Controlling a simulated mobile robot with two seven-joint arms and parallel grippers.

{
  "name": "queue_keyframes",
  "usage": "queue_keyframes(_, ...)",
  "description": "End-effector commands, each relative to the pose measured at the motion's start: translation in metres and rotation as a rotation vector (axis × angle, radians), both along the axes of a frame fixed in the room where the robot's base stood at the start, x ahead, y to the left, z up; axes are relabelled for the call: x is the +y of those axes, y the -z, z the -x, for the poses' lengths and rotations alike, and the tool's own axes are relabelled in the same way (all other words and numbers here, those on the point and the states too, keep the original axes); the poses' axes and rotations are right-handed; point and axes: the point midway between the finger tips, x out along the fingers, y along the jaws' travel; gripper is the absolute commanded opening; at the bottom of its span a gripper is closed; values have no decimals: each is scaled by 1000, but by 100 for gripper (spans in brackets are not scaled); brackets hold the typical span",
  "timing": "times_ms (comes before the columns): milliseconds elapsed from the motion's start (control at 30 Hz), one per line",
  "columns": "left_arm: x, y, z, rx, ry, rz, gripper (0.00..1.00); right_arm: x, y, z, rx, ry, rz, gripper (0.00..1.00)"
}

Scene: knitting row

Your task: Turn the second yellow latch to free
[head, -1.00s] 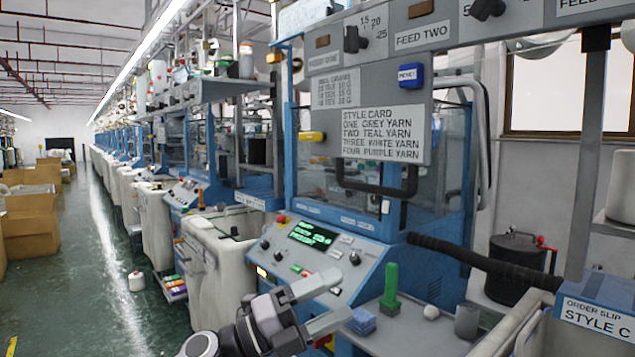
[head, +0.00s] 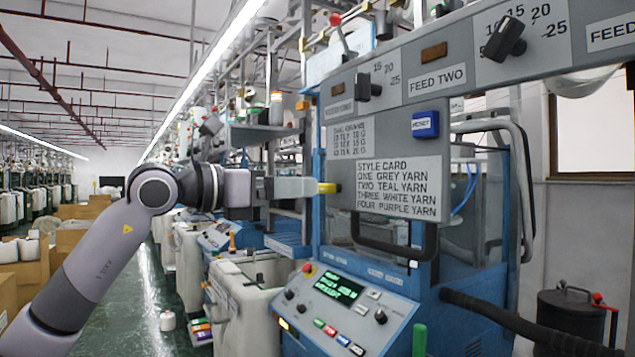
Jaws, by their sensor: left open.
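A yellow latch (head: 327,188) sticks out from the left edge of the grey machine panel (head: 345,212) in the head view, beside the style card. It lies roughly horizontal. My left gripper (head: 312,187) comes in from the left with its fingers pointing right, and their tips reach the latch. The fingers are open, seen edge-on; I cannot tell whether they touch the latch or straddle it. The latch's left end is partly hidden by the fingers. I see no other yellow latch clearly. My right gripper is not in view.
A black bar handle (head: 385,248) runs below the panel. The green aisle floor is at left.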

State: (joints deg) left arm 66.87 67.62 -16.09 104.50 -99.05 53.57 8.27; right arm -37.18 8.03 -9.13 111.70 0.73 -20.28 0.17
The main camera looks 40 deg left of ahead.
Motion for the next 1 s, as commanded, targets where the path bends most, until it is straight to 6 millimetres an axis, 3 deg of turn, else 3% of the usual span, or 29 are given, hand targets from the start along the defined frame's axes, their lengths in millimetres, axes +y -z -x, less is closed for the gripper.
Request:
queue_keyframes(300,-18,-2,-40,2,4,4,74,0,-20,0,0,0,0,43)
queue_keyframes(667,-20,0,-46,-1,4,2,74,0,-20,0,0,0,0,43)
queue_keyframes(833,-20,0,-46,0,4,2,22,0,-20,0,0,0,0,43)
queue_keyframes(867,-20,0,-46,0,4,2,18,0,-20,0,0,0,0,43)
queue_keyframes(1000,-20,0,-46,1,4,4,18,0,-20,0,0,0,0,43)
